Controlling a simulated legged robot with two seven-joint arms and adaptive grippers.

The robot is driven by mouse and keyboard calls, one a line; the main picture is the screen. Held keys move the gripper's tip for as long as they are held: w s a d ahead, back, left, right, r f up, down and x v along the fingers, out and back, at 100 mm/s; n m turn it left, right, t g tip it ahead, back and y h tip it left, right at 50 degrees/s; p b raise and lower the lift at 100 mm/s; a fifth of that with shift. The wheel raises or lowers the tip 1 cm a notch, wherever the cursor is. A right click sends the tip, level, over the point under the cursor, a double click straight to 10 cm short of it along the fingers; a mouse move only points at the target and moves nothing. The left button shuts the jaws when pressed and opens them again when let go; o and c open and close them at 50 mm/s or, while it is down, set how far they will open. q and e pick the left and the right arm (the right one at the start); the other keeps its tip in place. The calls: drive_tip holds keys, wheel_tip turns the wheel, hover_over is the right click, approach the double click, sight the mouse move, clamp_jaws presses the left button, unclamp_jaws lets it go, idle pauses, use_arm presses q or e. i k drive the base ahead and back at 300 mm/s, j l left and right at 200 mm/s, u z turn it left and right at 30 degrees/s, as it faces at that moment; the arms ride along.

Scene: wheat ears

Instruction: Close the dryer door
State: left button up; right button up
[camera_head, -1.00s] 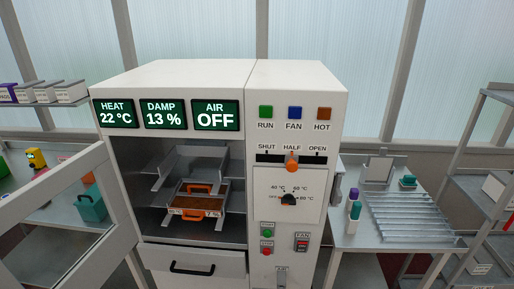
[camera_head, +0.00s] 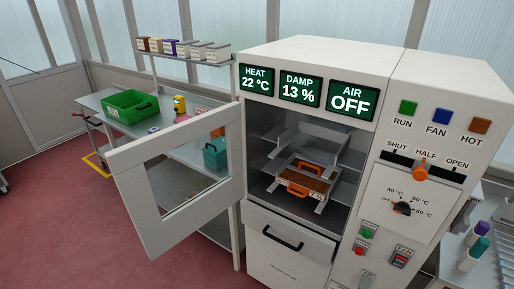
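The dryer (camera_head: 318,55) is a white cabinet on the right half of the head view. Its door (camera_head: 140,207) is a white frame with a clear window, hinged at the left side of the chamber. The door stands wide open, swung out to the left and toward me. Inside the open chamber, a tray (camera_head: 309,181) with an orange handle and brown contents sits on a metal rack (camera_head: 318,140). The displays read 22 °C, 13 % and OFF. Neither of my grippers shows in the view.
Behind the door is a grey bench (camera_head: 95,103) with a green bin (camera_head: 130,106), a teal container (camera_head: 215,153) and a shelf of small boxes. A drawer handle (camera_head: 283,238) sits below the chamber. Red floor (camera_head: 60,215) is clear at left. Another table stands at right.

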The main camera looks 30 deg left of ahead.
sight(157, 233)
drive_tip(key=k+l+z, duration=0.1)
drive_tip(key=k+z, duration=0.15)
drive_tip(key=k, duration=0.4)
drive_tip(key=i+j+z, duration=0.1)
drive_tip(key=j+z, duration=0.8)
drive_tip(key=j, duration=1.1)
drive_tip(key=k+j, duration=0.15)
drive_tip(key=j, duration=1.6)
drive_tip(key=k+j, duration=0.15)
drive_tip(key=j, duration=0.75)
